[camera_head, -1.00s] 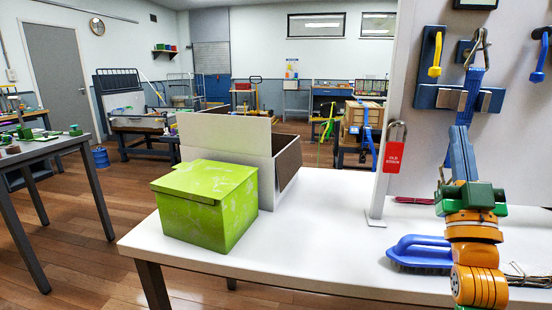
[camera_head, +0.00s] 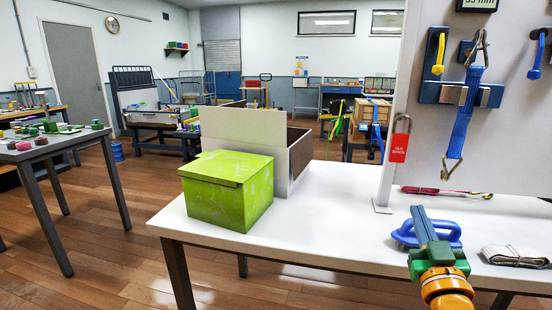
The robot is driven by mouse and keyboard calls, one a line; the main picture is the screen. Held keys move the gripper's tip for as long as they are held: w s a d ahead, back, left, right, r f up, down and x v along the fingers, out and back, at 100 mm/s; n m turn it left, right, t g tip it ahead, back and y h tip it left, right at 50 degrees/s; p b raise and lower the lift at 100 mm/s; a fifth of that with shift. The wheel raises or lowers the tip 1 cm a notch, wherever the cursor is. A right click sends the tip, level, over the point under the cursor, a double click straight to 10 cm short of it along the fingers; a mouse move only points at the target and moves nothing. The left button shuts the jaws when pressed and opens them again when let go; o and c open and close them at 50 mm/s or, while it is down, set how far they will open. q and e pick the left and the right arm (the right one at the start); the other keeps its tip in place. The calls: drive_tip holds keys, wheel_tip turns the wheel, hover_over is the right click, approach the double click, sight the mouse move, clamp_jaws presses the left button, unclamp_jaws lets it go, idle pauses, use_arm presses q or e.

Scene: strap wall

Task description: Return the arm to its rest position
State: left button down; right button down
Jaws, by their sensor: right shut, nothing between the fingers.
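My right gripper (camera_head: 424,222) is at the lower right, in front of the table's back panel. Its blue fingers are shut and hold nothing. They are pointing up, with my orange arm below them at the bottom edge. A blue strap (camera_head: 463,118) hangs from a hook on the wall panel and ends in a metal hook, clear of the gripper. A blue-handled brush (camera_head: 450,232) lies on the white table, partly hidden behind the gripper. My left gripper is not in view.
A lime-green box (camera_head: 225,192) and an open white box (camera_head: 245,132) stand on the white table (camera_head: 335,218). A red-handled hook tool (camera_head: 430,190) and a folded strap (camera_head: 515,256) lie on the table. The table's middle is clear.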

drive_tip(key=s+a+f+n+g+y, duration=0.1)
drive_tip(key=s+a+f+g, duration=0.25)
drive_tip(key=f, duration=0.75)
drive_tip(key=s+a+f+g+y, duration=0.2)
drive_tip(key=s+f+g, duration=0.3)
drive_tip(key=f, duration=0.6)
drive_tip(key=s+a+f+n+g+y, duration=0.1)
drive_tip(key=s+a+f+g, duration=0.25)
drive_tip(key=s+f, duration=0.4)
drive_tip(key=s+a+f+g, duration=0.2)
drive_tip(key=s+f+g, duration=0.3)
drive_tip(key=s, duration=0.6)
drive_tip(key=s+f+g, duration=0.1)
drive_tip(key=s+f, duration=0.1)
drive_tip(key=f, duration=0.7)
drive_tip(key=s+f, duration=0.2)
drive_tip(key=f, duration=0.7)
drive_tip(key=s+d+f+g, duration=0.1)
drive_tip(key=s+d+f, duration=0.1)
drive_tip(key=s+f, duration=0.65)
wheel_tip(320, 180, up, 16)
drive_tip(key=s+p, duration=0.2)
drive_tip(key=p, duration=1.4)
drive_tip(key=shift+s+n+g, duration=0.3)
drive_tip(key=shift+s, duration=0.1)
